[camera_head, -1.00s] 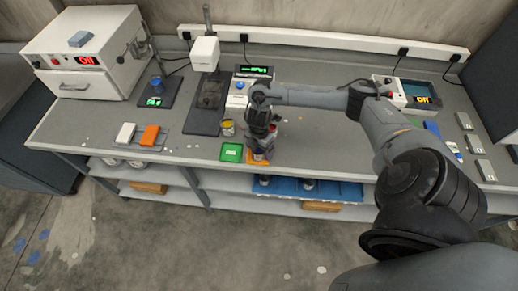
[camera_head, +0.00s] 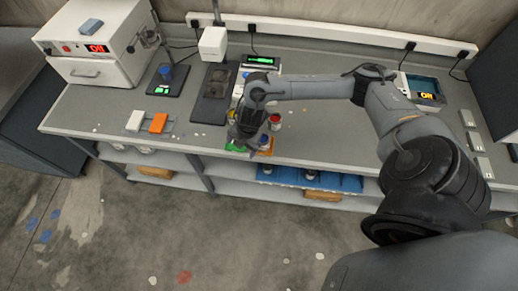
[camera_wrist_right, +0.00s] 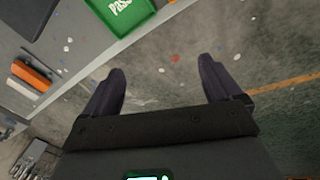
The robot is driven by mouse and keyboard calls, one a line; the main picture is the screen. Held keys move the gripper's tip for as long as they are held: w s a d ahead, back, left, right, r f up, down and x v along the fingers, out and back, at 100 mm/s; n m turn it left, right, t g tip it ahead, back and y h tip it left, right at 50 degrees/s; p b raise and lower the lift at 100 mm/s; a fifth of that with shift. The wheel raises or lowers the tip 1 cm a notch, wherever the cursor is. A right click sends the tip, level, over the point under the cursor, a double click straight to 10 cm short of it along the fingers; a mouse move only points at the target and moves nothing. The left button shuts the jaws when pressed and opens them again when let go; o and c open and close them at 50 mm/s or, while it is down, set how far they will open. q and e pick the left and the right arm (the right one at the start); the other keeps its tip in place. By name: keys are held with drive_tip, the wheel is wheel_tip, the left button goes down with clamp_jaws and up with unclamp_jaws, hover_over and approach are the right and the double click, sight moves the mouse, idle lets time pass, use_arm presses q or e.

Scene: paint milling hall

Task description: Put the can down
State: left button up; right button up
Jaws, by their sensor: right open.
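A small can with a bluish top (camera_head: 264,142) stands on the orange tray (camera_head: 267,152) at the bench's front edge. My right gripper (camera_head: 238,146) is just left of it, over the green tray (camera_head: 232,151), and is apart from the can. In the right wrist view my right gripper (camera_wrist_right: 165,85) is open, with only the floor between its fingers. The green tray, marked "Pass" (camera_wrist_right: 122,12), lies beyond the fingers there. A red can (camera_head: 275,122) stands on the bench behind the orange tray. My left gripper is not in view.
A scale with a green display (camera_head: 261,60) is behind my wrist. A blue tray (camera_head: 310,179) sits on the lower shelf. The bench is clear right of the red can.

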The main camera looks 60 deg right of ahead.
drive_tip(key=s+a+r+m+t+y, duration=0.15)
drive_tip(key=a+m+t, duration=0.3)
drive_tip(key=a, duration=1.75)
drive_tip(key=s+d+r+m+g+h, duration=0.1)
drive_tip(key=s+d+m, duration=0.3)
drive_tip(key=s+m, duration=0.1)
drive_tip(key=s+d+r+m+g+h, duration=0.1)
drive_tip(key=s+d+m+g, duration=0.1)
drive_tip(key=s+d+m, duration=0.2)
drive_tip(key=s+m, duration=0.2)
drive_tip(key=s, duration=0.2)
drive_tip(key=shift+s, duration=0.15)
wheel_tip(320, 180, up, 15)
drive_tip(key=p, duration=1.5)
drive_tip(key=shift+a, duration=0.1)
